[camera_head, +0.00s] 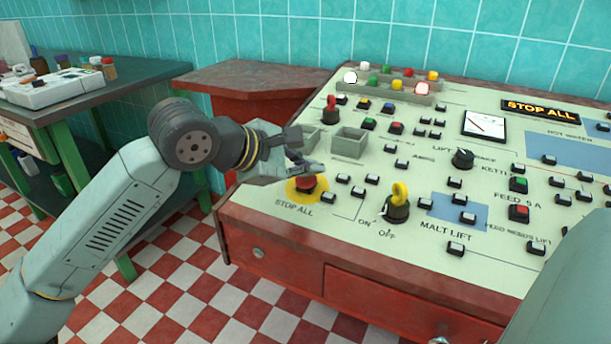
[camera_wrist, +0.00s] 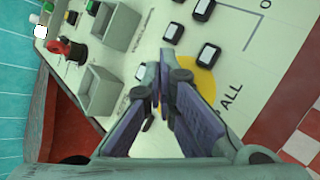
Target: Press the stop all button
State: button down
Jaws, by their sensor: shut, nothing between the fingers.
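The stop all button (camera_head: 306,183) is a red mushroom button on a yellow disc, with the words "STOP ALL" printed below it, near the front left corner of the control panel. My gripper (camera_head: 312,170) is shut and empty, with its fingertips right over the button. I cannot tell for sure whether they touch it. In the wrist view my closed fingers (camera_wrist: 165,85) cover the button, and only part of the yellow disc (camera_wrist: 203,77) shows beside them. A lit "STOP ALL" sign (camera_head: 540,111) is at the back of the panel.
The cream panel (camera_head: 330,220) carries several small buttons, a yellow key switch (camera_head: 399,200), a black knob (camera_head: 462,159), a red switch (camera_head: 330,108) and a grey open box (camera_head: 349,143). A green table (camera_head: 120,78) stands at the left. Checkered floor lies in front.

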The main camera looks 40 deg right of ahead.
jog(key=shift+a+r, duration=0.15)
jog(key=shift+r, duration=0.45)
jog(key=shift+r, duration=0.1)
jog(key=r, duration=0.1)
jog(key=r+p, duration=0.1)
jog(key=r, duration=0.1)
jog(key=a+r+p, duration=0.1)
jog(key=shift+s+r, duration=0.2)
jog(key=shift+r, duration=0.2)
jog(key=c, duration=2.3)
grip_release()
